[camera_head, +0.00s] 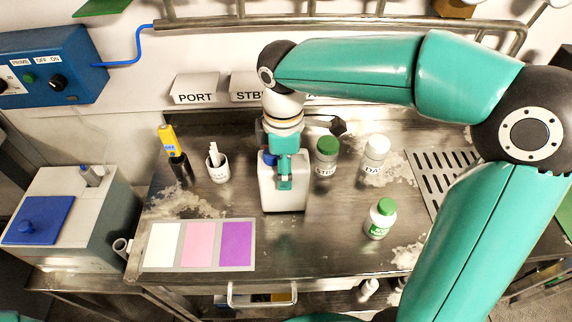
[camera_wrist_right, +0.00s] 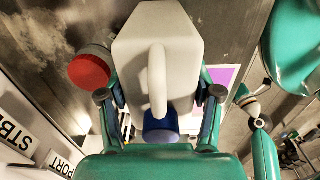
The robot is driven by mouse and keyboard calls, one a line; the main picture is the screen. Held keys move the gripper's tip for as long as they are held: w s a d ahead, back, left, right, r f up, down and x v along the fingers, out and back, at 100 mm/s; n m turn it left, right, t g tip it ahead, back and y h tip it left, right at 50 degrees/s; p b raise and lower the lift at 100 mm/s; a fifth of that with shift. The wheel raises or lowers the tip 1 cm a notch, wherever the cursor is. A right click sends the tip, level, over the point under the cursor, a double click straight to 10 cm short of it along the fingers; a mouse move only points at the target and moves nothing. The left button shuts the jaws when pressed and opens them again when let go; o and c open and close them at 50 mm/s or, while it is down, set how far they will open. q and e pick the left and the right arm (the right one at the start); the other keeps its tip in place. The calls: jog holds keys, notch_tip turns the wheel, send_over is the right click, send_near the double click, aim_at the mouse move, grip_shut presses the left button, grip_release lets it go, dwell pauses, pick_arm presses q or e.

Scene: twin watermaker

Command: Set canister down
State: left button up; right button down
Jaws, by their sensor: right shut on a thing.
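The canister is a white jug (camera_head: 283,190) with a blue cap, at the middle of the steel bench in the head view. In the right wrist view its white body (camera_wrist_right: 178,45) and handle fill the upper middle, with the blue cap (camera_wrist_right: 162,128) nearest the gripper. My right gripper (camera_head: 286,165) is shut on the canister from above, its fingers on both sides (camera_wrist_right: 160,105). The canister looks upright. I cannot tell whether its base touches the bench or hangs just above it.
A card with white, pink and purple panels (camera_head: 199,245) lies left of the canister. A white cup (camera_head: 217,168), green-capped bottles (camera_head: 326,157) (camera_head: 381,219) and a white-capped bottle (camera_head: 374,155) stand around. A red-topped round thing (camera_wrist_right: 90,68) is beside the canister. Clear bench lies in front.

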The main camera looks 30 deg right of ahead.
jog(key=shift+f, duration=0.1)
jog(key=shift+c, duration=1.1)
grip_release()
